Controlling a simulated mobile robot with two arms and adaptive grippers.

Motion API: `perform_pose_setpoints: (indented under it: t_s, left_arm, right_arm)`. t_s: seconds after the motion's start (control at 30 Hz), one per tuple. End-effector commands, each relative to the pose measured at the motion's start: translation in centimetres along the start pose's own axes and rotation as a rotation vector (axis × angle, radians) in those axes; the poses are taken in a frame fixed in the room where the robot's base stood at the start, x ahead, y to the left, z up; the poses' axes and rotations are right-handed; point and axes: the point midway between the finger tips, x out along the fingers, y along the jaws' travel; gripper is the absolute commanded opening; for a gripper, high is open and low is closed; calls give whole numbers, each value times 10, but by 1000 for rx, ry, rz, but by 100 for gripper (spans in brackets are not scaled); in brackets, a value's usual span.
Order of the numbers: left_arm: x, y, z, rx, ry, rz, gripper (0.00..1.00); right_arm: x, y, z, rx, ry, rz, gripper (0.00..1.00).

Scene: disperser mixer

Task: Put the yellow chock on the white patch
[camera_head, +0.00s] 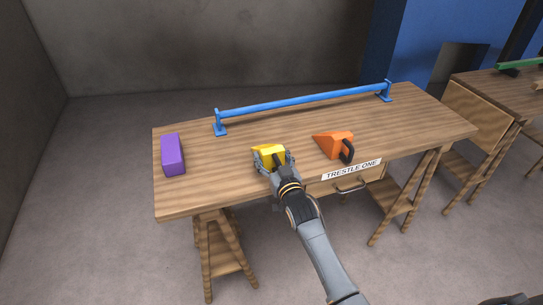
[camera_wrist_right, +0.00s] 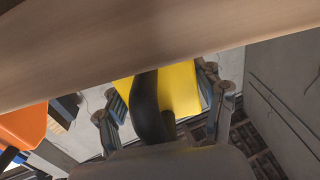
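The yellow chock (camera_head: 268,152) is a wedge at the near edge of the table, left of the orange chock. It also shows in the right wrist view (camera_wrist_right: 180,88), with its black handle (camera_wrist_right: 147,105) toward the camera. My right gripper (camera_head: 272,160) reaches over the near table edge to it. In the wrist view its fingers (camera_wrist_right: 165,108) are spread, one on each side of the handle, with gaps between them and the handle. The gripper hides part of the chock in the head view. My left gripper is not in view. I see no white patch.
The wooden trestle table (camera_head: 210,193) carries a purple block (camera_head: 173,154) at left, an orange chock (camera_head: 334,144) with a black handle to the right, and a blue rail (camera_head: 300,101) along the back. A label (camera_head: 351,170) and drawer handle (camera_head: 351,187) are on the front. Another table (camera_head: 500,95) stands right.

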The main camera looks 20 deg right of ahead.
Motion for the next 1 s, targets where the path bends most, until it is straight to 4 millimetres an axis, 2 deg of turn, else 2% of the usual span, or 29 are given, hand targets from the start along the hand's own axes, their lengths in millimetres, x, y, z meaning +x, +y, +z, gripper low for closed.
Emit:
perform_pose_setpoints:
  t_s: [0.03, 0.07, 0.37, 0.53, 0.67, 1.0]
  left_arm:
    - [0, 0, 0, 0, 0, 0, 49]
    - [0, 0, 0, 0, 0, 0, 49]
    - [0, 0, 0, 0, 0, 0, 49]
    - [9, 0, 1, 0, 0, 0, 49]
    - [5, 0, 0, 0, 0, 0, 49]
    - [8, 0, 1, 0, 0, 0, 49]
  right_arm:
    - [0, 0, 0, 0, -1, 0, 84]
    - [0, 0, 0, 0, -1, 0, 88]
    - [0, 0, 0, 0, -1, 0, 88]
    - [0, 0, 4, -1, 0, 0, 88]
    - [-24, 0, 2, 0, -2, 0, 88]
    - [-101, 1, 2, 0, -3, 0, 88]
